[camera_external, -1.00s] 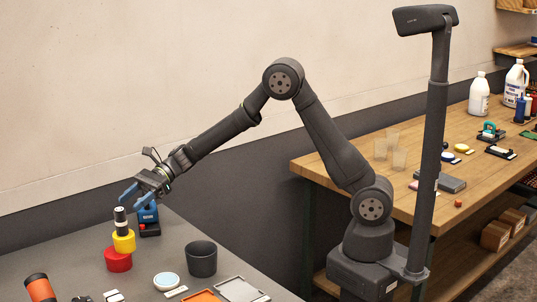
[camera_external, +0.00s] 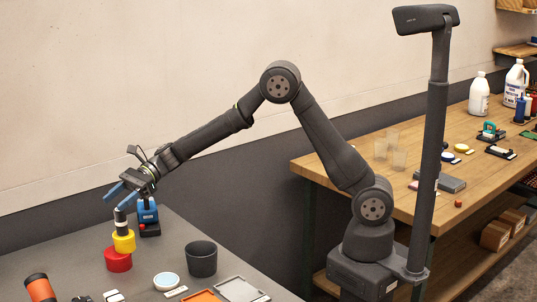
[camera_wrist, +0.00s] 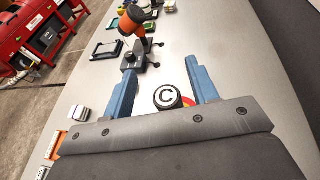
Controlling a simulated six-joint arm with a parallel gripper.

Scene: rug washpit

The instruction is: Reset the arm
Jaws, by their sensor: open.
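My gripper (camera_external: 118,194) is open and empty, with its two blue fingers over the far left part of the grey table. Just below it stands an upright stack: a red round piece (camera_external: 118,262) at the bottom, a yellow piece (camera_external: 124,243) on it, and a black-and-white piece (camera_external: 121,222) on top. In the wrist view my open gripper (camera_wrist: 160,72) frames a round dark top marked with a letter C (camera_wrist: 167,97). A bit of red shows beside it. I cannot tell whether a finger touches the stack's top.
A blue device (camera_external: 148,211) stands right behind the stack. A dark cup (camera_external: 202,260), a round white-and-blue dish (camera_external: 166,281), a grey tray (camera_external: 242,290) and an orange-and-black cylinder (camera_external: 40,288) are on the grey table (camera_external: 185,235). A wooden bench (camera_external: 400,200) stands at right.

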